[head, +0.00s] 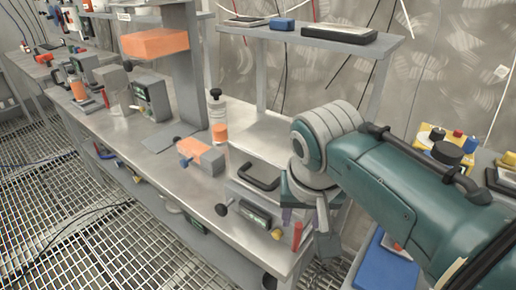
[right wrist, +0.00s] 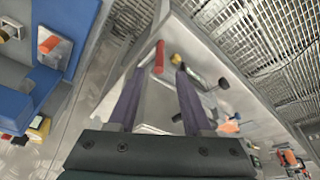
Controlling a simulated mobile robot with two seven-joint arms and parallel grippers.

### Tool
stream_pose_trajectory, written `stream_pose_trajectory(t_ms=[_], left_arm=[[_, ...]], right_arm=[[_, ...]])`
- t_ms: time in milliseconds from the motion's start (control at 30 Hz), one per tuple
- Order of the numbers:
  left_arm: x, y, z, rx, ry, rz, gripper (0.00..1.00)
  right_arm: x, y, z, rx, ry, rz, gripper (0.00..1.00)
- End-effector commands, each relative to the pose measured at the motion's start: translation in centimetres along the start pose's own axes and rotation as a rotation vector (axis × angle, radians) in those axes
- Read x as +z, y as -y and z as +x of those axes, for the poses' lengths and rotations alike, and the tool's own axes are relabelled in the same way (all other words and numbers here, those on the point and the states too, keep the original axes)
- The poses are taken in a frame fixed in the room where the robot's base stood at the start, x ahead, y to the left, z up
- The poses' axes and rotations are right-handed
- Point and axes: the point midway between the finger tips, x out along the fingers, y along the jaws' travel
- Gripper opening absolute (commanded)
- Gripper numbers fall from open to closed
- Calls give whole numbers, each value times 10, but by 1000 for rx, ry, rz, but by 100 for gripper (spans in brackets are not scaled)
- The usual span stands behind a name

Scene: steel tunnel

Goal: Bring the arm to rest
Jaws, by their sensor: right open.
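My right arm (head: 385,185), teal with a grey ribbed wrist, reaches in from the right of the head view. Its gripper (head: 303,222) points down over the near right end of the steel bench (head: 150,150). In the right wrist view the two purple-grey fingers of the gripper (right wrist: 160,74) stand apart with nothing held between them. A red-handled item (right wrist: 159,57) shows between the fingertips; I cannot tell how far below them it lies. My left gripper is not in view.
A grey case with a black handle (head: 262,177), an orange-and-grey block (head: 201,156) and a bottle (head: 217,112) stand left of the gripper. A raised shelf (head: 262,32) is behind. A blue bin (head: 380,268) is under my arm. The grated floor (head: 75,225) at left looks open.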

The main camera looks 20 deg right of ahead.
Motion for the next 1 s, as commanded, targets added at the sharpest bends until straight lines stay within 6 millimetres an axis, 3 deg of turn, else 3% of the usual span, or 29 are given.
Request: stream_pose_trajectory(t_ms=[133, 567, 767, 1000], left_arm=[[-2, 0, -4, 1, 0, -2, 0], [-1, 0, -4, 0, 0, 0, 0], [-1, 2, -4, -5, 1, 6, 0], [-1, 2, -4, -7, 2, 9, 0]], right_arm=[[0, 0, -10, 0, 0, -1, 50], [8, -7, -10, -2, 1, -11, 50], [56, -43, -23, -19, 0, -111, 50], [121, -77, -73, -68, -9, -309, 50]])
